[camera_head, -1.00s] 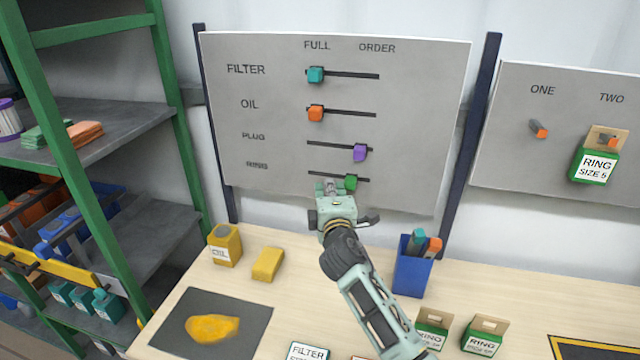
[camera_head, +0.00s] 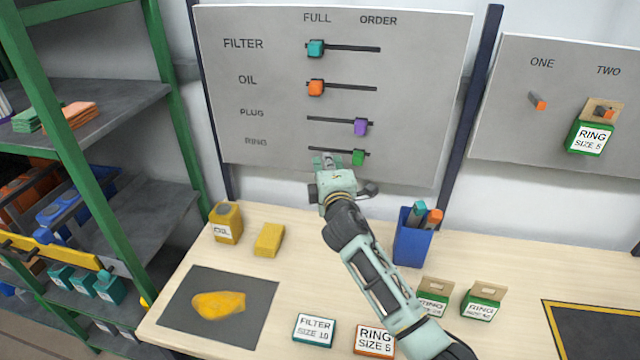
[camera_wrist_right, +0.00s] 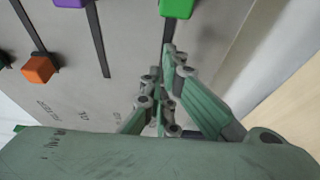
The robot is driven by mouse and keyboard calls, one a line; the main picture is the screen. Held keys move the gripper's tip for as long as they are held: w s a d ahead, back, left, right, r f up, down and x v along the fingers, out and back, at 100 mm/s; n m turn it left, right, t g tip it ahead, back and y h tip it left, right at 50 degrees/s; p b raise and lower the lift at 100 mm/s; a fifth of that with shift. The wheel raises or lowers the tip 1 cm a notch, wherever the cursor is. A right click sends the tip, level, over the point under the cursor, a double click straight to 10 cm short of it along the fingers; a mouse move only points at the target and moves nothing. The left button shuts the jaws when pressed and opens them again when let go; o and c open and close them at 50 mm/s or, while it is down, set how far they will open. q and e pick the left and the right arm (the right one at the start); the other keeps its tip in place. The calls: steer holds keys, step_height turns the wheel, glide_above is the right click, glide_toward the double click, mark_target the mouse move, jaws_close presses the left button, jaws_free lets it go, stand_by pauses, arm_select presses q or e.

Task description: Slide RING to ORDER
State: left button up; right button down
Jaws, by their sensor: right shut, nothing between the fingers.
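The RING slider, a green knob (camera_head: 358,157), sits on the lowest slot of the grey board (camera_head: 420,110), right of the slot's middle, on the ORDER side and just short of the right end. My right gripper (camera_head: 328,160) is shut and empty at the left part of that slot, left of the knob. In the right wrist view the shut fingertips (camera_wrist_right: 170,50) point along the slot toward the green knob (camera_wrist_right: 178,8), with a small gap seen between them. My left gripper is out of view.
The purple PLUG knob (camera_head: 361,127) sits right on the slot above; the orange OIL (camera_head: 316,88) and teal FILTER (camera_head: 316,48) knobs sit at the left, under FULL. Below is a table with a blue cup (camera_head: 412,240), boxes and a yellow block (camera_head: 269,240).

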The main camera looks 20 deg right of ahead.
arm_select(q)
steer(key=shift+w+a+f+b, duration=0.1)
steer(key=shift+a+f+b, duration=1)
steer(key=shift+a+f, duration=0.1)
arm_select(e)
steer(key=a+v, duration=0.1)
steer(key=v, duration=0.9)
steer(key=shift+w, duration=0.2)
steer(key=shift+a, duration=0.1)
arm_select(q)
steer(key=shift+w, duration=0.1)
